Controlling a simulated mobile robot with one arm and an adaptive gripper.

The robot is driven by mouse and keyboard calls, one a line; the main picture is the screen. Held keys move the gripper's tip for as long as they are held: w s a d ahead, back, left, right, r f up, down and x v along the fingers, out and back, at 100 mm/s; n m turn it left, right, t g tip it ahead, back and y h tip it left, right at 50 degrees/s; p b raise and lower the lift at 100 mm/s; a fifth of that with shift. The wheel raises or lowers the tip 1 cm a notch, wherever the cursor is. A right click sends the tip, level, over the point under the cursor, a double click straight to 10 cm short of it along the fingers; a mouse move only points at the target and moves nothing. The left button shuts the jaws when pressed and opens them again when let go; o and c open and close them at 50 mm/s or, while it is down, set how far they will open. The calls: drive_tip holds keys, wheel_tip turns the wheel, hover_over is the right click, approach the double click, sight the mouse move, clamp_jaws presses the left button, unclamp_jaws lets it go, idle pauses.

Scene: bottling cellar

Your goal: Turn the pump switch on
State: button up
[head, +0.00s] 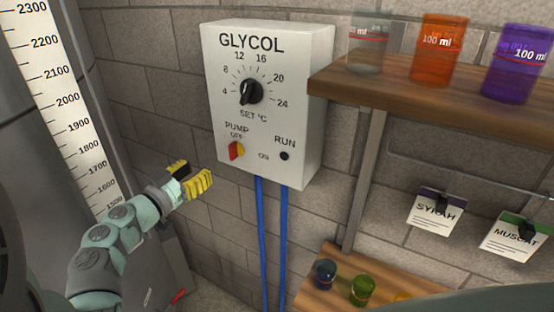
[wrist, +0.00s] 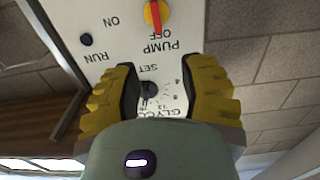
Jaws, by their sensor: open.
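The pump switch (head: 236,151) is a small red and yellow knob at the lower left of the white glycol box (head: 222,107). In the wrist view, which shows the box upside down, the switch (wrist: 157,14) is near the top edge, its red bar lined up with the OFF label. My gripper (head: 190,175) is open and empty, left of and a little below the switch in the head view, apart from it. In the wrist view its yellow fingers (wrist: 168,72) stand apart, with the dial's face between them.
The black temperature dial (head: 251,92) is above the switch, and the dark RUN lamp (head: 285,156) is to its right. Blue pipes (head: 263,235) run down below the box. A wooden shelf (head: 420,95) with beakers juts out at the right. A scaled tank stands at the left.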

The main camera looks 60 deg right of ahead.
sight(229, 147)
drive_tip(key=d, duration=1.1)
drive_tip(key=shift+w+d, duration=0.4)
drive_tip(key=shift+d, duration=0.9)
clamp_jaws()
